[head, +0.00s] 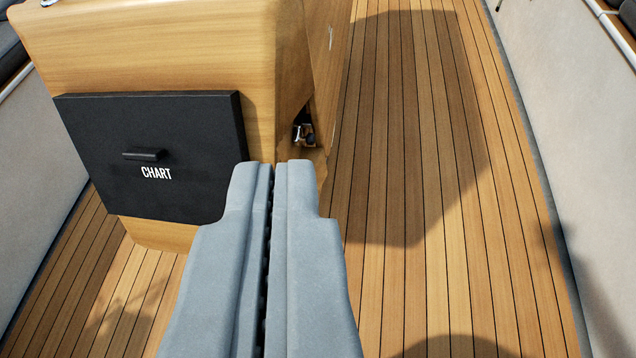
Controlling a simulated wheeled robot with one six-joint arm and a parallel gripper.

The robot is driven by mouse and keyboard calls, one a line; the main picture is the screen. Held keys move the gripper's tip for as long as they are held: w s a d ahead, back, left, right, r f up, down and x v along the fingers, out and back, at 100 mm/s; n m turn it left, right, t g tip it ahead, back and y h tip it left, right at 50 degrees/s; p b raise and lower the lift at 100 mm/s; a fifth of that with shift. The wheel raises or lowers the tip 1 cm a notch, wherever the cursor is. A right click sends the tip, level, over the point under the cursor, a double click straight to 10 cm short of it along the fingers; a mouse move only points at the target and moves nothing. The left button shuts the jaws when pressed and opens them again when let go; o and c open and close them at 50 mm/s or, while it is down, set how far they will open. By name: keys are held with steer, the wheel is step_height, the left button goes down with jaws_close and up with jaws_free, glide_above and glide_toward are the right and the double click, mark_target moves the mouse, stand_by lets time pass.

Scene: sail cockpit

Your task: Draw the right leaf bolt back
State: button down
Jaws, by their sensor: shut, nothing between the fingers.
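My gripper (273,168) reaches up from the bottom middle of the head view. Its two grey-blue fingers lie side by side, shut and empty. Just beyond the tips, slightly to the right, a small dark and metallic fitting (304,133) sits in a recess low on the right side of the wooden cockpit table (160,50). It may be the right leaf bolt, but it is too small to tell its form or position. A wooden panel (328,55) along that side looks like the right leaf. The fingertips cover part of the area below the fitting.
A black panel marked CHART (105,180), with a black handle (145,155), is on the table's front. Teak deck (400,130) lies open to the right. White side walls (570,110) bound the cockpit on both sides.

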steer(key=w+f+m+g+y, duration=0.1)
steer(key=w+f+g+y, duration=0.15)
steer(key=w+f, duration=0.4)
steer(key=w+f+m+g+y, duration=0.2)
steer(key=w+f+y, duration=0.15)
steer(key=f, duration=0.55)
steer(key=w+f+m+g+y, duration=0.1)
steer(key=w+f+g+y, duration=0.15)
steer(key=w+f, duration=0.4)
steer(key=w+d+f+m+t+y, duration=0.3)
steer(key=w+d+f+m+t, duration=0.2)
steer(key=w+d+f, duration=0.3)
step_height(320, 180, down, 4)
steer(key=shift+w+d+r+m+t, duration=0.1)
steer(key=shift+w+d+m+t, duration=0.25)
steer(key=shift+d, duration=0.45)
steer(key=shift+y, duration=0.25)
steer(key=x, duration=1)
